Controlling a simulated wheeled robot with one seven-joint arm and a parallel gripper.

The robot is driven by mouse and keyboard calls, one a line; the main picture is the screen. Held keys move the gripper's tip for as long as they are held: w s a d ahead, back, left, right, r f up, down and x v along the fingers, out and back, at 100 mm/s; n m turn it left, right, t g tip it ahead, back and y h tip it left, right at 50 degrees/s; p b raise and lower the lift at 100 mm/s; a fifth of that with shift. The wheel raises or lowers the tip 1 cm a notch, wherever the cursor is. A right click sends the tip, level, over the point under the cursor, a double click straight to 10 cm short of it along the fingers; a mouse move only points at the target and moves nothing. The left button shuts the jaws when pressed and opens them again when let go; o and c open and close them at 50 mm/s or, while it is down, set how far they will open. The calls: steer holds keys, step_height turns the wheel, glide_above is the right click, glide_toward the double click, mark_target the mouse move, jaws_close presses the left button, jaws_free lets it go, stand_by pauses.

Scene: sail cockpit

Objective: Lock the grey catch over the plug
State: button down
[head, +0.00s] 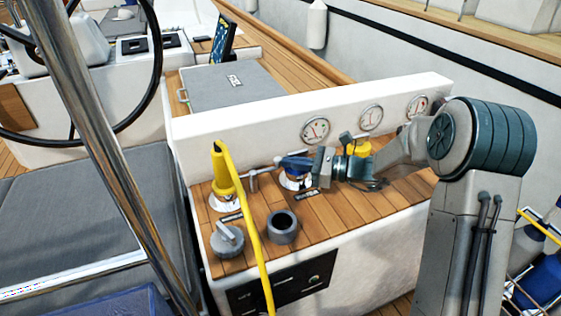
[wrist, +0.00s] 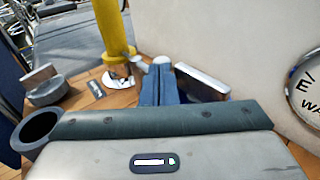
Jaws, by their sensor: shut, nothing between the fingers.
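The yellow plug (head: 226,172) stands upright in a pale round socket (head: 224,203) on the wooden deck; the plug (wrist: 114,28) also shows in the wrist view. The grey catch (head: 254,182) is a slim arm at the plug's right side, and its rounded end shows in the wrist view (wrist: 161,61). It appears beside the plug, not across it. My gripper (head: 283,161) is shut and empty, right of the plug. Its blue fingers (wrist: 160,80) point at the catch's rounded end; I cannot tell whether they touch. The fingers partly hide the catch.
A yellow cable (head: 255,236) loops down from the plug over the front edge. A grey knob (head: 228,240) and a hollow grey cup (head: 283,228) stand in front. A white wall with gauges (head: 315,130) rises close behind. A steel pole (head: 112,160) crosses the left.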

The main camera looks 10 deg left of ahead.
steer(key=shift+d, duration=0.1)
stand_by(0.3)
steer(key=shift+d, duration=0.3)
steer(key=d, duration=0.4)
steer(key=s+d+p, duration=0.1)
steer(key=d, duration=0.3)
steer(key=s+d+r+p, duration=0.1)
steer(key=d, duration=0.4)
steer(key=shift+s, duration=0.25)
steer(key=s+d+r+n+g+h+p, duration=0.1)
steer(key=s+r+n+g+h+p, duration=0.1)
steer(key=s+r+n+h+p, duration=0.4)
steer(key=s+r+n+g+h+p, duration=0.1)
steer(key=s+r+n+h+p, duration=0.15)
steer(key=s, duration=0.55)
steer(key=s+d+r+n+t+h+p, duration=0.4)
steer(key=s+d+r+n+h+p, duration=0.2)
steer(key=s+d+r+n+h, duration=0.2)
steer(key=s+d+r+n, duration=0.1)
steer(key=d+n, duration=0.1)
steer(key=shift+d+r+t+h+p, duration=0.35)
steer(key=shift+r+t+p, duration=0.05)
steer(key=shift+w+d, duration=0.1)
